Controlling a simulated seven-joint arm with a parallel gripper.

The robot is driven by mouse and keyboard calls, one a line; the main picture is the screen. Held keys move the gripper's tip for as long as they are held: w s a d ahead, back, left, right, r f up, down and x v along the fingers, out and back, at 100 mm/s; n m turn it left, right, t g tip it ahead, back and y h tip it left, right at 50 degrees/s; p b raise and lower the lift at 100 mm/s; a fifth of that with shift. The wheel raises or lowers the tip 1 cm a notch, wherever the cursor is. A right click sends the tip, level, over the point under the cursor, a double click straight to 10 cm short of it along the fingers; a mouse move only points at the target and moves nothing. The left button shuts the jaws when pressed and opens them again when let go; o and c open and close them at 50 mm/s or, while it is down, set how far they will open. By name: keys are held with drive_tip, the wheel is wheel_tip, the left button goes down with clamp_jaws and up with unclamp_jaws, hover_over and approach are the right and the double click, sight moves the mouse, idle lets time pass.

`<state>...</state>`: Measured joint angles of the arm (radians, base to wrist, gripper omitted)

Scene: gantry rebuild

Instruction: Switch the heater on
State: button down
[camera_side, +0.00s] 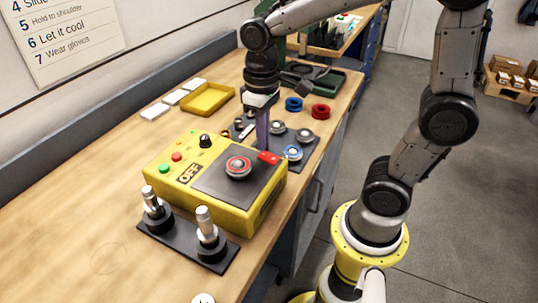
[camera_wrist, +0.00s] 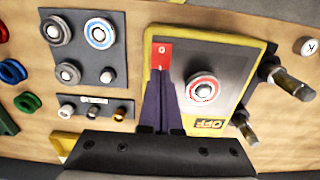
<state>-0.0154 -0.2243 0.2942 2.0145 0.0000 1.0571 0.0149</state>
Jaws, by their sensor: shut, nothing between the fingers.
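The heater is a yellow box (camera_side: 215,185) with a dark top plate (camera_side: 215,187). Its label (camera_side: 189,173) reads OFF, and the label also shows in the wrist view (camera_wrist: 209,124). A red rocker-like piece (camera_side: 269,157) sits at the plate's far edge; in the wrist view it is a red block (camera_wrist: 161,50) with a small white mark. A round part with a red ring (camera_side: 238,166) sits on the plate. My gripper (camera_side: 263,148) is shut and empty, pointing down, its tips (camera_wrist: 160,76) right at the red piece. I cannot tell whether they touch it.
The box's front has a black knob (camera_side: 205,141) and red and green buttons. A black stand with two metal-topped posts (camera_side: 207,225) is in front. A dark board with round parts (camera_side: 304,136) lies behind, near blue and red rings (camera_side: 320,111). A yellow tray (camera_side: 208,98) is at back left.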

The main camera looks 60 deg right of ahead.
sight(263, 154)
drive_tip(key=shift+f, duration=0.95)
idle(0.9)
drive_tip(key=shift+r, duration=3.55)
